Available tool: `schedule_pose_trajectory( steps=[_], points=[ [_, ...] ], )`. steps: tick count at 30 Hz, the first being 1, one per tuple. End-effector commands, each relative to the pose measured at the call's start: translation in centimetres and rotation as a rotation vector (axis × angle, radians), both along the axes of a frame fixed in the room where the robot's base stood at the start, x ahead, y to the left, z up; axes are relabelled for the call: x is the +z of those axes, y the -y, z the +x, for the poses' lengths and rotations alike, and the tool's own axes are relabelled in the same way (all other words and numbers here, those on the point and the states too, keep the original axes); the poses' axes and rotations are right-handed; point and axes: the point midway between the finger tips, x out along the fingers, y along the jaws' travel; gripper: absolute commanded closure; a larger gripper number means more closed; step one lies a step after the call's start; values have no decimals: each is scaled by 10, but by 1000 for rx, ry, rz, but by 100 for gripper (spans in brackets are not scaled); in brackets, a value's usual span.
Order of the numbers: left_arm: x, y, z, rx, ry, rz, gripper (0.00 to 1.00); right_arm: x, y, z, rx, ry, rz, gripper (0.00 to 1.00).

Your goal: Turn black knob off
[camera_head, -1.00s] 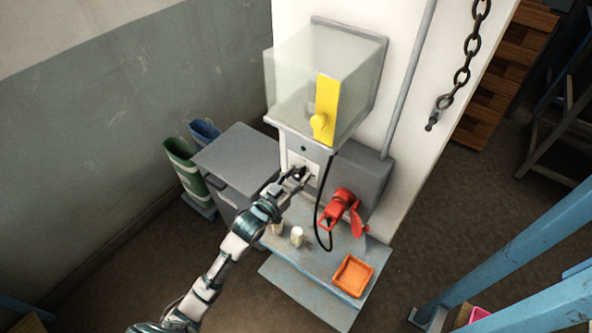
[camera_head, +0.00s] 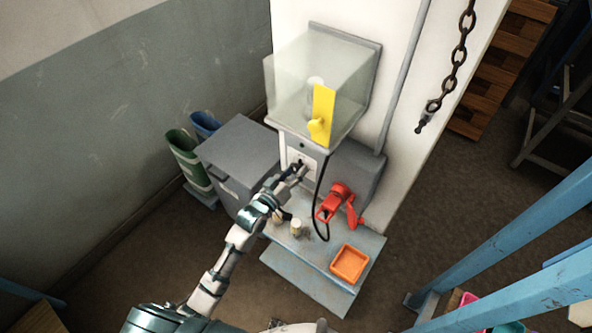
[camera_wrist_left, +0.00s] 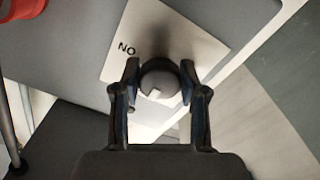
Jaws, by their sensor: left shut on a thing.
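The black knob (camera_wrist_left: 160,82) is in the left wrist view, on a pale plate (camera_wrist_left: 160,35) with the letters "NO" beside it. It has a small light mark on its face. My left gripper (camera_wrist_left: 160,90) has one finger on each side of the knob and is shut on it. In the head view my left gripper (camera_head: 297,172) reaches the white panel (camera_head: 307,160) below the clear box, and the knob is mostly hidden there. My right gripper is not in view.
A clear box (camera_head: 290,85) with a yellow handle (camera_head: 322,115) is above the panel. A grey cabinet (camera_head: 240,150) stands left.

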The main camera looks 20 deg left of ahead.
Motion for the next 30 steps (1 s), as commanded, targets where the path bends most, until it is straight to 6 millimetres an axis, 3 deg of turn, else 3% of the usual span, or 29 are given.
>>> schedule_pose_trajectory(
  steps=[8,9,11,23,30],
  points=[
    [0,-1,0,1,0,-2,92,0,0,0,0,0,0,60],
    [0,-1,0,2,1,-2,48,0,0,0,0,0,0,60],
    [1,-1,0,2,1,-2,33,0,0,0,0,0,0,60],
    [0,-2,-6,0,0,-1,32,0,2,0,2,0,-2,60],
    [-2,-18,-49,0,-3,-1,32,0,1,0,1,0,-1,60]
  ],
)
